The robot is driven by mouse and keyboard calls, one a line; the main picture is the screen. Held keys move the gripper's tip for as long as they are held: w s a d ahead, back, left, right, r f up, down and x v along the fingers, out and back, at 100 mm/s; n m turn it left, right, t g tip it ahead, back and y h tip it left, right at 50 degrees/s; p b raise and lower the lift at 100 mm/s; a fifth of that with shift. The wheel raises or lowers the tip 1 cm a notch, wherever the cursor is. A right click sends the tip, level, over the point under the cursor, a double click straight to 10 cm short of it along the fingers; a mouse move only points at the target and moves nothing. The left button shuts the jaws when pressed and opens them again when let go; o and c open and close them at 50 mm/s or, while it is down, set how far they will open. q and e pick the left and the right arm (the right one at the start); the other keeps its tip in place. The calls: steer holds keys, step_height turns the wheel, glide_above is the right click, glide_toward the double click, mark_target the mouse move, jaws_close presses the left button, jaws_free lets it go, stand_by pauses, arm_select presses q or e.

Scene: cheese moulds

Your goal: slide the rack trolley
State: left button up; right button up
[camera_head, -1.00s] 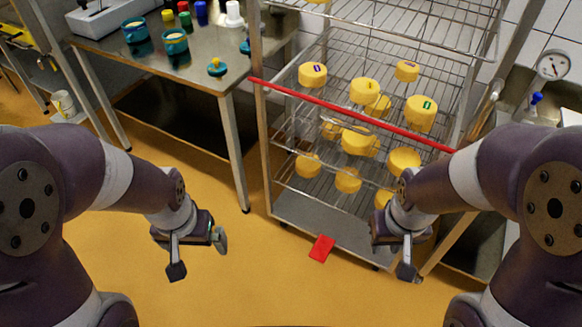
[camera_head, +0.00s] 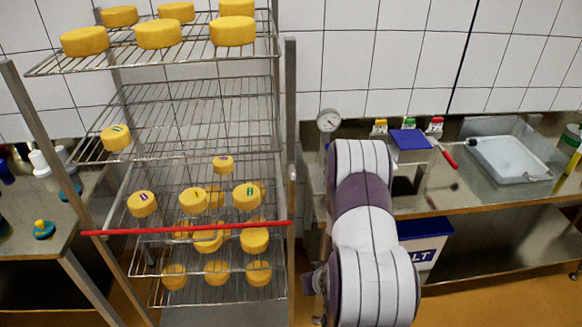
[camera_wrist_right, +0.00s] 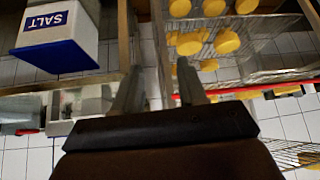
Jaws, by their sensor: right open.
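The rack trolley is a tall metal frame with wire shelves and yellow cheeses; its right front post (camera_head: 291,150) stands upright in the head view. A red bar (camera_head: 185,229) crosses its front. My right arm reaches forward beside the trolley's right side. Its gripper (camera_head: 314,283) is low, just right of that post and partly hidden by my forearm. In the right wrist view the right gripper (camera_wrist_right: 159,88) is open, with an upright trolley post (camera_wrist_right: 160,45) showing between its fingers. I cannot tell if they touch it. My left gripper is out of view.
A steel table (camera_head: 60,215) stands close on the trolley's left. On the right is a counter (camera_head: 470,195) with a white tray (camera_head: 508,160) and a dial gauge (camera_head: 329,121). A salt bin (camera_head: 425,245) stands below it, behind my right arm.

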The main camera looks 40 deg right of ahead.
steer(key=w+d+r+t+h, duration=0.2)
steer(key=w+r+t, duration=0.3)
steer(key=r+t, duration=0.1)
steer(key=t+h, duration=0.1)
steer(key=t, duration=0.3)
glide_toward(294, 192)
steer(key=shift+n, duration=0.3)
steer(key=p+x, duration=0.4)
steer(key=x, duration=0.6)
steer(key=shift+w+r, duration=0.15)
arm_select(q)
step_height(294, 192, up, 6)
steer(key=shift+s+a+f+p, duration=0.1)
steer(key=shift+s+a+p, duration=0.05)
steer(key=shift+p, duration=0.15)
arm_select(e)
steer(key=shift+w+d, duration=0.1)
steer(key=shift+w, duration=0.2)
jaws_close()
